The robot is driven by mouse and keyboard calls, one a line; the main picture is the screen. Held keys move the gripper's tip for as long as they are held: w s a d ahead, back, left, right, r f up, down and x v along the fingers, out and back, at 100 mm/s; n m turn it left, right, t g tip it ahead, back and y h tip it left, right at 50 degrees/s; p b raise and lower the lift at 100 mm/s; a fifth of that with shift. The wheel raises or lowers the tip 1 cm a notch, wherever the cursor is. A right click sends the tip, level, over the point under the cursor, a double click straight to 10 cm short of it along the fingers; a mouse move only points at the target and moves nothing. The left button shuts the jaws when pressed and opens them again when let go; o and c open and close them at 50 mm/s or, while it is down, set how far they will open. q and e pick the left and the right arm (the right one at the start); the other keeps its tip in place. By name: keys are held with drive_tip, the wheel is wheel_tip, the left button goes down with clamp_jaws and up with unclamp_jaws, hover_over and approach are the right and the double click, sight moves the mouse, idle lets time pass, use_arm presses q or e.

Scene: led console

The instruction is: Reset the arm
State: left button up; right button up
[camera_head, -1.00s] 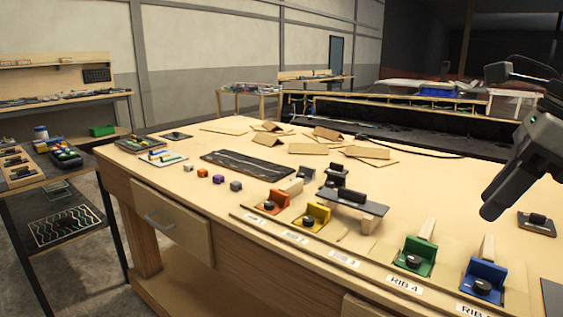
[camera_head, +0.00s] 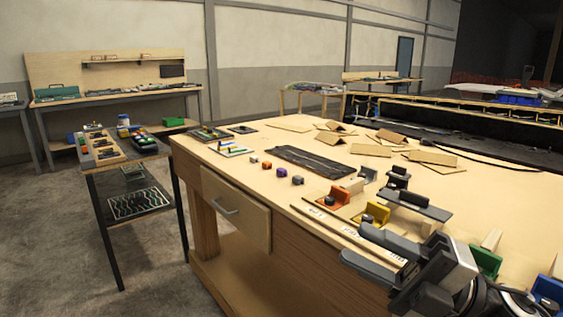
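My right gripper (camera_head: 353,243) is at the lower right, in front of the table's front edge, close to the camera. Its two dark fingers point left and stand apart, with nothing seen between them; the label strip shows through the gap. My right arm comes in from the bottom right corner and partly hides the row of coloured blocks. My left gripper is not in view.
The wooden table (camera_head: 290,205) holds an orange block (camera_head: 340,196), a yellow block (camera_head: 377,212), a green block (camera_head: 486,258) and a blue block (camera_head: 549,291). A side cart (camera_head: 106,170) stands left. The floor (camera_head: 60,240) at lower left is clear.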

drive_tip(key=w+d+f+m+t+h, duration=0.1)
drive_tip(key=w+f+m+t+h, duration=0.1)
drive_tip(key=f+m+t+h, duration=0.55)
drive_tip(key=w+d+f+m+t+h, duration=0.15)
drive_tip(key=f+m+t, duration=0.25)
drive_tip(key=m, duration=0.7)
drive_tip(key=s+f+m+g+h, duration=0.3)
drive_tip(key=s+f+m, duration=0.3)
drive_tip(key=f, duration=0.6)
drive_tip(key=s+f+m+g+h, duration=0.4)
drive_tip(key=s+f+m+h, duration=0.2)
drive_tip(key=f, duration=0.6)
drive_tip(key=shift+s+d+f+m, duration=0.2)
drive_tip(key=shift+s+m, duration=0.15)
drive_tip(key=shift+s, duration=0.35)
